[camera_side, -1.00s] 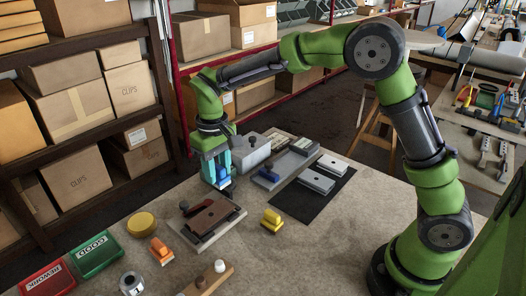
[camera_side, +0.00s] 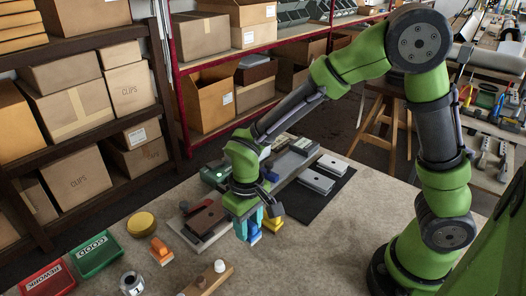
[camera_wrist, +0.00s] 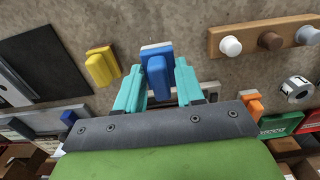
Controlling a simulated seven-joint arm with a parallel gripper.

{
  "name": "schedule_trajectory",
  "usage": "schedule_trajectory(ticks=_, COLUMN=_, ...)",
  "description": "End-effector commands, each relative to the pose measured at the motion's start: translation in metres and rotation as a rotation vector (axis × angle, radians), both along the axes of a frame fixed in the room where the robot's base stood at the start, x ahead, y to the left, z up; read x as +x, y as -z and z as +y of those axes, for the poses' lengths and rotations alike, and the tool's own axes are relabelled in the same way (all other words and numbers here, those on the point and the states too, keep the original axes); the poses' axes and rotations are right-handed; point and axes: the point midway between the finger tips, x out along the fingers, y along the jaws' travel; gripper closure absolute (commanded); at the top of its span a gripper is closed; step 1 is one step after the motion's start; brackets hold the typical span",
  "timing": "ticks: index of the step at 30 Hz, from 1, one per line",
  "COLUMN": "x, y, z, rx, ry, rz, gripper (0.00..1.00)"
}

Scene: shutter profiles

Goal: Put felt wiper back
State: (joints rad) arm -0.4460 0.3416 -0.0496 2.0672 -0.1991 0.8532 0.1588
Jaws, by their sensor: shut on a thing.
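My gripper (camera_side: 249,234) has its teal fingers closed around a blue block with a pale pad, which looks like the felt wiper (camera_wrist: 157,72). In the wrist view the fingers (camera_wrist: 158,88) flank the block on both sides, with its pale edge at the far end. In the side view the gripper holds it beside the yellow block (camera_side: 273,223), which also shows left of it in the wrist view (camera_wrist: 102,67). The block's height above the table is hard to tell. An orange block (camera_side: 161,250) with a pale base stands further left.
A brown plate fixture (camera_side: 206,217) lies behind my gripper, partly hidden. A wooden peg board (camera_side: 190,288) lies in front, with a roll (camera_side: 131,283) to its left. Green (camera_side: 96,255) and red (camera_side: 48,279) trays are at far left.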

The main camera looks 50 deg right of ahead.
Motion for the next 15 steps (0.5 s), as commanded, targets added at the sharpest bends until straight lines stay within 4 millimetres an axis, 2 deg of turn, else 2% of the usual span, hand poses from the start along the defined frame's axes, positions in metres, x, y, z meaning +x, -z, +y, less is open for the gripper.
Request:
schedule_trajectory(ticks=7, x=0.0, y=0.035, z=0.0, rx=-0.002, ry=-0.001, rz=0.003, gripper=0.91)
schedule_trajectory(ticks=15, x=0.0, y=0.04, z=0.0, rx=0.0, ry=0.0, rz=0.0, gripper=0.91)
